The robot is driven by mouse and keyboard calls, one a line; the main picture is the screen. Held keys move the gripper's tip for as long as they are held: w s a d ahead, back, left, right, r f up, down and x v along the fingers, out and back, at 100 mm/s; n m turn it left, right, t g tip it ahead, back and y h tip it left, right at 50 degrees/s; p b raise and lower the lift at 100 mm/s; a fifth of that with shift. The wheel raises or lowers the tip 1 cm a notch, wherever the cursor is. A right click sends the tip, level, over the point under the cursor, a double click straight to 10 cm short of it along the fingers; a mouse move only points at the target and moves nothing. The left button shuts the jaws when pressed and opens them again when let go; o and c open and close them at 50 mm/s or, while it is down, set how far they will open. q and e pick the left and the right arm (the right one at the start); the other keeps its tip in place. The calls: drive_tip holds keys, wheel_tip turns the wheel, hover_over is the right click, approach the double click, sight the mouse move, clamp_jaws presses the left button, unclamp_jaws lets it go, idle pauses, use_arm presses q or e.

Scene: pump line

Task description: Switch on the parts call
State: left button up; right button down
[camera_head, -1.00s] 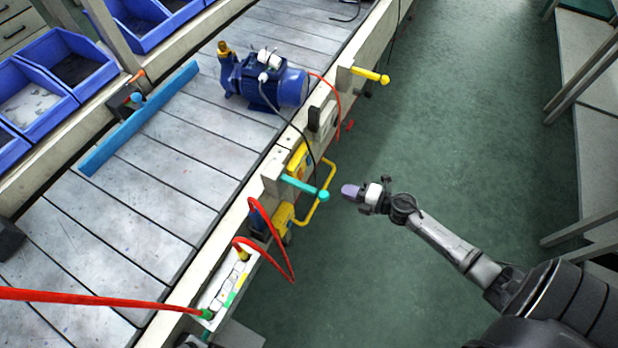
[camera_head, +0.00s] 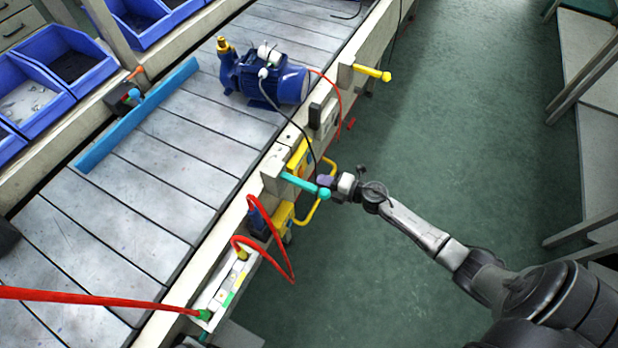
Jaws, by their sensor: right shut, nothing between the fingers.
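A teal lever (camera_head: 302,185) with a round knob sticks out from a pale block on the conveyor's side rail. A yellow lever (camera_head: 371,73) sticks out of the rail farther back. Between them is a pale box with a dark switch-like part (camera_head: 316,115). No label is readable, so I cannot tell which of these is the parts call. My right gripper (camera_head: 325,181), with purple fingertips, is shut and empty. It is right at the teal lever's knob, which partly overlaps it; I cannot tell if they touch. My left gripper is not in view.
A blue pump (camera_head: 265,80) stands on the conveyor (camera_head: 170,155). A yellow loop handle (camera_head: 322,200) and red hoses (camera_head: 275,258) hang near the rail. Blue bins (camera_head: 60,75) line the left. The green floor (camera_head: 450,120) is clear.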

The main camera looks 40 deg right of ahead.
sight(302, 175)
drive_tip(key=b+x, duration=0.1)
drive_tip(key=x, duration=0.3)
drive_tip(key=shift+w+a+f, duration=0.1)
drive_tip(key=shift+w, duration=0.1)
drive_tip(key=shift+w+a, duration=0.15)
drive_tip(key=shift+w, duration=0.25)
drive_tip(key=shift+f+t+b, duration=0.1)
drive_tip(key=shift+t+b, duration=0.2)
drive_tip(key=shift+b, duration=0.6)
drive_tip(key=shift+w, duration=0.1)
drive_tip(key=s+d+f, duration=0.1)
drive_tip(key=s+d, duration=0.1)
drive_tip(key=s, duration=0.4)
drive_tip(key=s+d+f, duration=0.1)
drive_tip(key=s+d, duration=0.2)
drive_tip(key=s, duration=0.4)
drive_tip(key=shift+f+p, duration=0.4)
drive_tip(key=shift+w, duration=0.1)
